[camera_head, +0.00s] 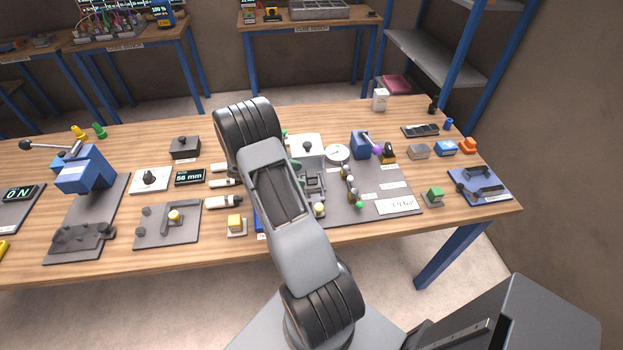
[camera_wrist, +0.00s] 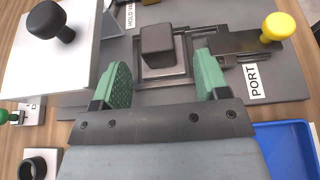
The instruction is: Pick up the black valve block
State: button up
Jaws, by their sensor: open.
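The black valve block (camera_wrist: 157,44) sits in a square grey seat (camera_wrist: 165,70) on a dark grey plate in the wrist view. My gripper (camera_wrist: 161,75) is open, with one green finger to the left and one to the right of the block's near side. The fingers appear nearer to the camera than the block, and no contact shows. A slide with a yellow knob (camera_wrist: 278,26) lies right of the seat, beside a PORT label (camera_wrist: 252,81). In the head view my arm covers most of the gripper, and I cannot make out the block there.
A white block with a black knob (camera_wrist: 50,20) stands close left of the gripper in the wrist view. A blue tray (camera_wrist: 285,143) lies at lower right. In the head view, the wooden table (camera_head: 480,212) holds many fixtures around my arm, including a blue lever press (camera_head: 85,170).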

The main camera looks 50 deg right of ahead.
aim_at(311, 176)
jog(key=shift+p+x, duration=0.9)
jog(key=shift+x, duration=1.7)
jog(key=shift+r, duration=0.1)
jog(key=c, duration=1.1)
jog(key=shift+r, duration=0.1)
jog(key=shift+c, duration=0.2)
